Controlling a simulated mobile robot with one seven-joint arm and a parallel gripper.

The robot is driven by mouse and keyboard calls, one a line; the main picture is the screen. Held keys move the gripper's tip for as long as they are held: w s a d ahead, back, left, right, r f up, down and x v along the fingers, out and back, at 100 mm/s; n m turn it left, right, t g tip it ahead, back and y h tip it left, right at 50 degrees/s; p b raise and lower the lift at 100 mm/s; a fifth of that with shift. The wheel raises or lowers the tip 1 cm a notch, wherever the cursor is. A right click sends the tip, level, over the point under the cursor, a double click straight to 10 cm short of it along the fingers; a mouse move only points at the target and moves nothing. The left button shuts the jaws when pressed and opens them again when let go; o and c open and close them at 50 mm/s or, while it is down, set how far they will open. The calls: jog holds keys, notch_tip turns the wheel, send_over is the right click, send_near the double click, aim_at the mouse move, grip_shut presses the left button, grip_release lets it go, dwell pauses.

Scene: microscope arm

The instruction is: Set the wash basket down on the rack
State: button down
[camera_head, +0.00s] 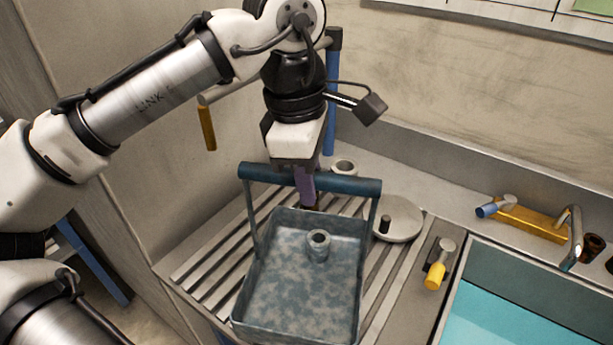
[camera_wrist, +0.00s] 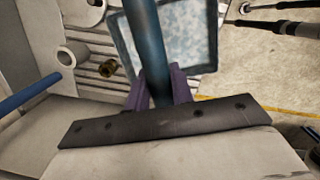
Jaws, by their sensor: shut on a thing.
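The wash basket (camera_head: 298,285) is a blue-grey open metal tray with tall side arms and a thick dark blue handle bar (camera_head: 342,186). A small ring-shaped part (camera_head: 318,244) shows inside it. My gripper (camera_head: 305,188) is shut on the handle bar, its purple fingers around it; the wrist view shows the fingers (camera_wrist: 158,88) on both sides of the bar. The basket is upright over the slatted rack (camera_head: 212,262). I cannot tell whether its bottom touches the slats. The wrist view shows part of the basket (camera_wrist: 185,40) behind the bar.
A round lid with a black knob (camera_head: 397,218) lies on the rack right of the basket. A pale ring (camera_head: 343,167) stands behind the handle. Rack slats to the left are bare.

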jog(key=c, duration=1.2)
grip_release()
notch_tip(320, 180, up, 12)
jog(key=a+b, duration=0.1)
jog(key=shift+a, duration=0.25)
